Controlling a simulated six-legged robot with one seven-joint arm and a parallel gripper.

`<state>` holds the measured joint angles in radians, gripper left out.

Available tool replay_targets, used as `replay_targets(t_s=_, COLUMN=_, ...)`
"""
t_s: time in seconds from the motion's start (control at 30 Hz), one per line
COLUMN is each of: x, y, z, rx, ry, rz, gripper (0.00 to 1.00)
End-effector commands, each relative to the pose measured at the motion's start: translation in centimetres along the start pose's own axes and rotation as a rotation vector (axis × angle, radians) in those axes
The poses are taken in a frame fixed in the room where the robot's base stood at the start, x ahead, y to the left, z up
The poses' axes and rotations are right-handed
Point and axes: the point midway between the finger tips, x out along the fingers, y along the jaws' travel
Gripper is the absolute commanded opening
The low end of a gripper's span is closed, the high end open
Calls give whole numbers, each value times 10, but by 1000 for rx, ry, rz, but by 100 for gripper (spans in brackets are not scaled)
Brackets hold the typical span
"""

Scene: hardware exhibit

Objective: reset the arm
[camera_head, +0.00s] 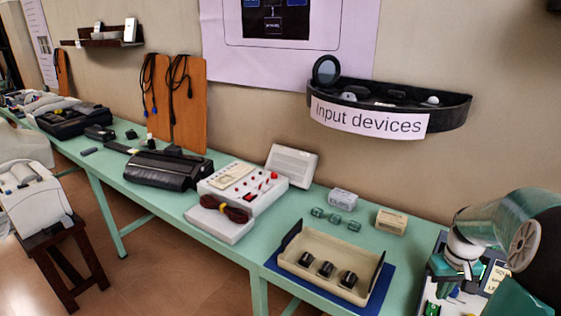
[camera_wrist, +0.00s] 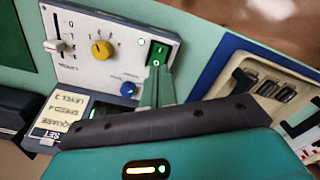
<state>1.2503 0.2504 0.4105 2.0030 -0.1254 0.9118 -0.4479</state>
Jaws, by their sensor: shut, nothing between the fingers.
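My arm reaches in from the right edge of the head view, its end pointing down over the right end of the table. My gripper (camera_wrist: 158,72) shows in the wrist view with its fingers together and nothing between them. Its tips are at or just above a green switch (camera_wrist: 159,52) on a white control panel (camera_wrist: 88,68); I cannot tell whether they touch. In the head view my arm hides much of this panel, and the fingertips are hard to make out.
A wall shelf labelled "Input devices" (camera_head: 368,118) hangs above. Floor is open in front.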

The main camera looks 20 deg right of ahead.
Motion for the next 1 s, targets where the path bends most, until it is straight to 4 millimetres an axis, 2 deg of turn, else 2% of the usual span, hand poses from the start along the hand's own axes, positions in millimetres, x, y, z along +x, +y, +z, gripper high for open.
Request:
replay_targets(t_s=0.07, x=-2, y=-4, z=-1, rx=-5, ry=2, rz=5, gripper=0)
replay_targets(t_s=0.17, x=-13, y=-21, z=-4, rx=-22, ry=10, rz=26, gripper=0)
replay_targets(t_s=0.33, x=-48, y=-83, z=-6, rx=-77, ry=55, rz=90, gripper=0)
replay_targets(t_s=0.47, x=-75, y=-135, z=2, rx=-118, ry=112, rz=127, gripper=0)
replay_targets(t_s=0.7, x=-116, y=-222, z=36, rx=-188, ry=247, rz=136, gripper=0)
replay_targets(t_s=0.9, x=-139, y=-280, z=79, rx=-246, ry=367, rz=78, gripper=0)
replay_targets(t_s=1.0, x=-146, y=-302, z=103, rx=-276, ry=420, rz=27, gripper=0)
